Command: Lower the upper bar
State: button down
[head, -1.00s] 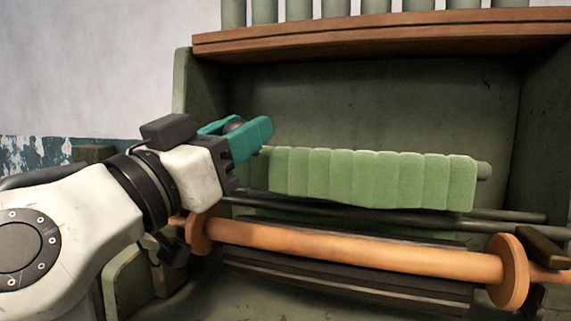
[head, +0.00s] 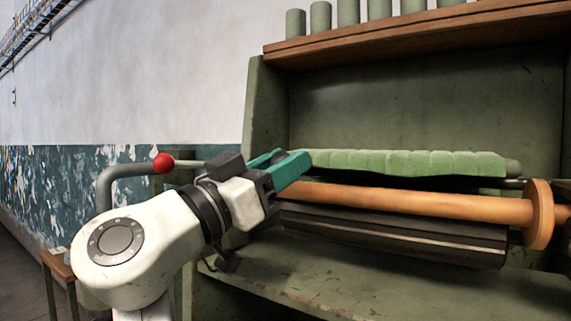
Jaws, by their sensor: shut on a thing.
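The upper bar (head: 513,167) runs left to right across the green frame, with a ribbed light-green covering (head: 410,163) over most of it. Its bare right end shows; its left end is hidden by my fingers. My gripper (head: 297,165) has teal fingers shut at the bar's left end. The bar lies just above and behind the orange roller (head: 410,204), with little gap visible between them; I cannot tell whether they touch. The roller's left end is hidden behind my gripper.
A dark beam (head: 400,238) lies under the roller. Above is a brown shelf (head: 420,40) with several green cylinders. At left, a red-knobbed lever (head: 163,162) and a grey bent pipe (head: 105,185) stand near my arm. A small wooden stool (head: 58,265) is at lower left.

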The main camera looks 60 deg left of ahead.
jog(key=shift+w+f, duration=0.1)
jog(key=shift+f, duration=0.1)
jog(key=c, duration=0.8)
grip_release()
jog(key=shift+r, duration=0.1)
